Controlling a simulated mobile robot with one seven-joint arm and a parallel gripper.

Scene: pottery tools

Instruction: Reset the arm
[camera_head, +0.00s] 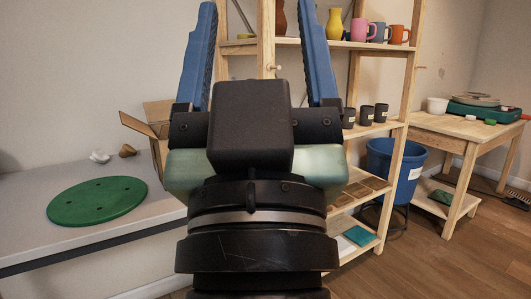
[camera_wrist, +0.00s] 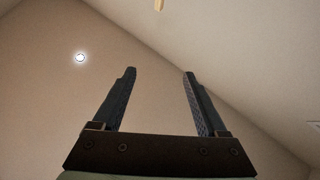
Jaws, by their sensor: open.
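My gripper (camera_head: 261,40) stands large in the middle of the head view, its two blue fingers pointing up and spread wide apart. Nothing is between the fingers. My wrist and gripper body hide the middle of the scene in the head view, including part of the shelf and the right end of the grey table.
A grey table (camera_head: 30,222) at left holds a green round disc (camera_head: 98,201), small lumps and a cardboard box (camera_head: 150,128). A blue bucket (camera_head: 398,165) and wooden table (camera_head: 450,128) are at right. Floor at right front is clear.

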